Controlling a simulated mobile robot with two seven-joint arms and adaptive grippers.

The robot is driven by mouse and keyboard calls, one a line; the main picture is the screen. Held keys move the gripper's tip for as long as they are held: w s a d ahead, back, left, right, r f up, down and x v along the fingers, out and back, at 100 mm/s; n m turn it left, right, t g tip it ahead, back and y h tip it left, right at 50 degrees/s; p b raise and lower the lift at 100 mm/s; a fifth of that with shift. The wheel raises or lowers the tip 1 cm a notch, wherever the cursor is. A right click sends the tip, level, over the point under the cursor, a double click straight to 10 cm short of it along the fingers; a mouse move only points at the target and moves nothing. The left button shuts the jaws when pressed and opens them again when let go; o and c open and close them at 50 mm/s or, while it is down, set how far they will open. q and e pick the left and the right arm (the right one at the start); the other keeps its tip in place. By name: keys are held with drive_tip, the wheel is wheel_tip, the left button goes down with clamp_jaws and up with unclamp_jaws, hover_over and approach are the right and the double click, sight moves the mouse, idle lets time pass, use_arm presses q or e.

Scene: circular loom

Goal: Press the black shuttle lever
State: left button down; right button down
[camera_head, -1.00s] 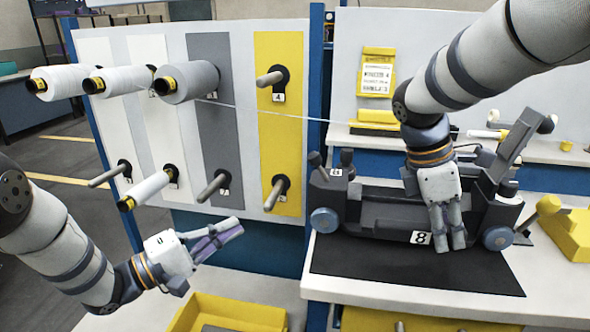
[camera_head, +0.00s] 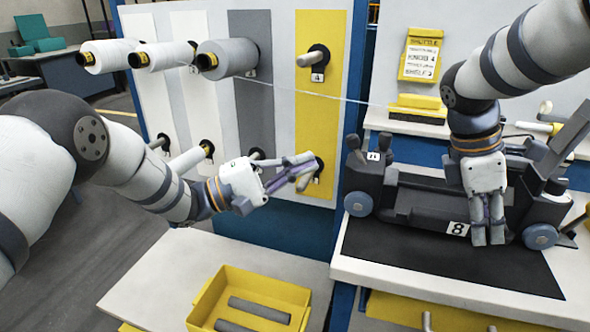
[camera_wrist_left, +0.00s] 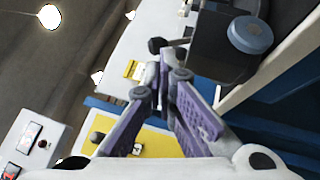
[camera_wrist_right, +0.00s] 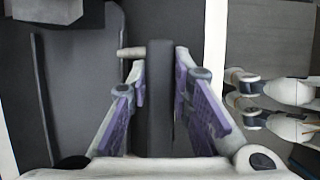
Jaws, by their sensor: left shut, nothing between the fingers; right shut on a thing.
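The black shuttle (camera_head: 425,205), marked 8 with blue wheels, sits on the dark mat of the right-hand worktop. Two short black levers with knobs (camera_head: 383,144) stand upright at its left end. In the left wrist view the shuttle's blue wheel (camera_wrist_left: 250,34) and a black lever knob (camera_wrist_left: 156,45) show beyond the fingertips. My left gripper (camera_head: 309,166) is shut and empty, left of the levers and apart from them. My right gripper (camera_head: 488,236) is shut on the shuttle's front wall; the right wrist view shows this dark wall (camera_wrist_right: 160,115) between the fingers.
A pegboard (camera_head: 279,60) with several spools stands behind my left gripper. A thread (camera_head: 330,98) runs from the grey spool (camera_head: 228,58) towards the right. A yellow bin (camera_head: 300,293) with grey rods is at the lower middle. Free air lies between my left gripper and the levers.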

sight(350, 144)
use_arm(q)
drive_tip(key=x, duration=0.6)
drive_tip(key=shift+f, duration=0.3)
drive_tip(key=shift+d+r+m+g+y, duration=0.4)
drive_tip(key=shift+m+y, duration=0.2)
drive_tip(key=shift+y, duration=0.2)
drive_tip(key=shift+s+d+r, duration=0.1)
drive_tip(key=shift+r, duration=0.2)
drive_tip(key=shift+d+r+m+y, duration=0.25)
drive_tip(key=shift+m+y, duration=0.15)
drive_tip(key=shift+y, duration=0.1)
drive_tip(key=shift+s+d+r, duration=0.15)
drive_tip(key=shift+d+r, duration=0.15)
drive_tip(key=shift+d, duration=0.3)
drive_tip(key=shift+s+d+r, duration=0.2)
drive_tip(key=shift+d+r, duration=0.05)
drive_tip(key=shift+d, duration=0.3)
drive_tip(key=shift+s+d+r, duration=0.15)
drive_tip(key=shift+d+r, duration=0.15)
drive_tip(key=shift+d, duration=0.3)
drive_tip(key=s+a+r, duration=0.5)
drive_tip(key=a+r, duration=0.1)
drive_tip(key=a, duration=0.5)
drive_tip(key=shift+s+a+r, duration=0.2)
drive_tip(key=shift+r, duration=0.15)
